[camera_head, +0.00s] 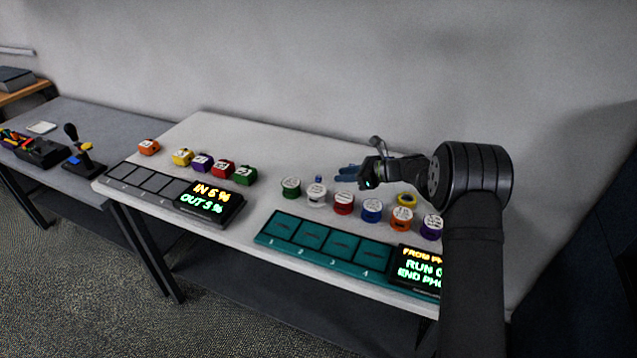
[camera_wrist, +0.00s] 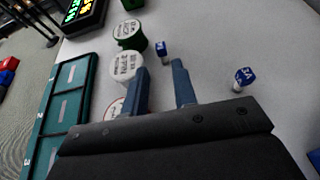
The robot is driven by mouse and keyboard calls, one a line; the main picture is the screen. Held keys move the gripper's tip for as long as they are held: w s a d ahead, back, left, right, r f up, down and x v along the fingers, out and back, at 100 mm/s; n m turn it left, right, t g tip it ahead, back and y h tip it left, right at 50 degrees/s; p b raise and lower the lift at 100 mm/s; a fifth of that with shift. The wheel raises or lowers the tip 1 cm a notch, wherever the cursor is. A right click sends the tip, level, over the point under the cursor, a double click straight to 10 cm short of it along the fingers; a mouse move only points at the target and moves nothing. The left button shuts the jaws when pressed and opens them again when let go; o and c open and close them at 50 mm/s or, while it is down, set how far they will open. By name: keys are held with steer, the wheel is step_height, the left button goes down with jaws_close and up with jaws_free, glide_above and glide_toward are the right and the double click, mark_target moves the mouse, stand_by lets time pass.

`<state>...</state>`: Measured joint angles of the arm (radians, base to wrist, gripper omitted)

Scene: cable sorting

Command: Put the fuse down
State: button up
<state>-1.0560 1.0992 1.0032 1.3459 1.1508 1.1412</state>
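A small blue fuse (camera_head: 318,179) stands on the white table behind the white spool. It also shows in the wrist view (camera_wrist: 162,49), just beyond my fingertips. A second blue fuse (camera_wrist: 244,77) with a white base stands to the right in the wrist view; I cannot make it out in the head view. My gripper (camera_head: 339,175) is low over the table, to the right of the first fuse in the head view. In the wrist view its two blue fingers (camera_wrist: 160,68) are apart with bare table between them, and they hold nothing.
Round spools, such as a green one (camera_head: 291,188) and a white one (camera_head: 317,196), stand between my gripper and a teal tray (camera_head: 262,238) with numbered slots and a lit display (camera_head: 421,266). Coloured blocks and another display (camera_head: 210,200) are at left. Table behind the spools is mostly clear.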

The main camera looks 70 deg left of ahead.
mark_target(319, 177)
steer(key=x, duration=0.4)
steer(key=shift+s, duration=0.1)
steer(key=x, duration=0.5)
steer(key=shift+a+f, duration=0.1)
steer(key=shift+f, duration=0.2)
jaws_close()
